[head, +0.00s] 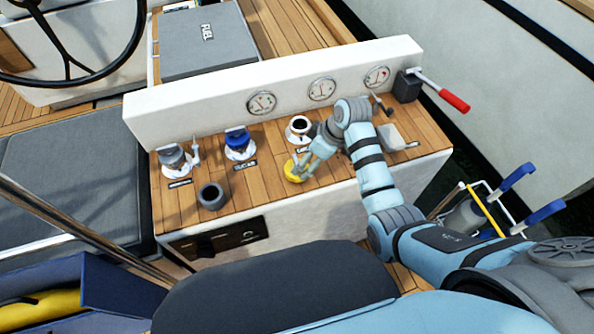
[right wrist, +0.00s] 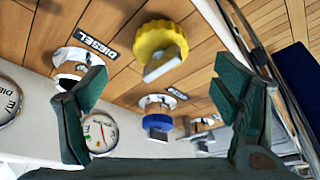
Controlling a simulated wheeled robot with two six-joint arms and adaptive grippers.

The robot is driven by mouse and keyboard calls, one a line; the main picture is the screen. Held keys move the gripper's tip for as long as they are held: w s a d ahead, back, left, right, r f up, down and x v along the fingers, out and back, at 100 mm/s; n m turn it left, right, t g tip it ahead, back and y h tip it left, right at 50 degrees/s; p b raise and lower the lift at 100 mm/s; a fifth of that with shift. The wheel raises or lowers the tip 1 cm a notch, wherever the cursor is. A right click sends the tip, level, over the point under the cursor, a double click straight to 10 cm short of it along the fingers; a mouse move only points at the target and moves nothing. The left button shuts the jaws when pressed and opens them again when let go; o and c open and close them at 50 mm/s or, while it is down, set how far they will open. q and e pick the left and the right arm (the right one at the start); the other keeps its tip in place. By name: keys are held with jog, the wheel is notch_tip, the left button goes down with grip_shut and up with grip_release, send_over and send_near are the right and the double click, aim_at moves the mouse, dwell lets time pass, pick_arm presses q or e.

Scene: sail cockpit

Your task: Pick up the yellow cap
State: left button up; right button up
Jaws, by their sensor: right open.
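The yellow cap (head: 292,172) lies on the wooden top of the console, near its front edge and in front of the open white filler (head: 298,128). In the right wrist view the yellow cap (right wrist: 162,40) shows a ribbed rim and a flat grip tab, beyond the fingertips and between their lines. My right gripper (head: 305,162) is at the cap in the head view and partly overlaps it. In the right wrist view my right gripper (right wrist: 162,88) is open with nothing between its fingers. My left gripper is not in view.
A blue cap (head: 237,138) and a grey cap (head: 171,156) sit on fillers to the left. A dark cup (head: 211,196) stands at the front left. A white panel with gauges (head: 262,103) rises behind. A red-handled lever (head: 453,100) is at the right.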

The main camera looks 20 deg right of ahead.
jog(key=b+x, duration=0.1)
jog(key=x, duration=0.4)
jog(key=b+x, duration=0.1)
jog(key=x, duration=0.2)
jog(key=shift+w+a+b, duration=0.2)
jog(key=shift+a+b, duration=0.1)
jog(key=shift+r, duration=0.15)
jog(key=c, duration=1.3)
jog(key=shift+r, duration=0.1)
notch_tip(320, 180, up, 23)
jog(key=p, duration=0.8)
jog(key=shift+p, duration=0.3)
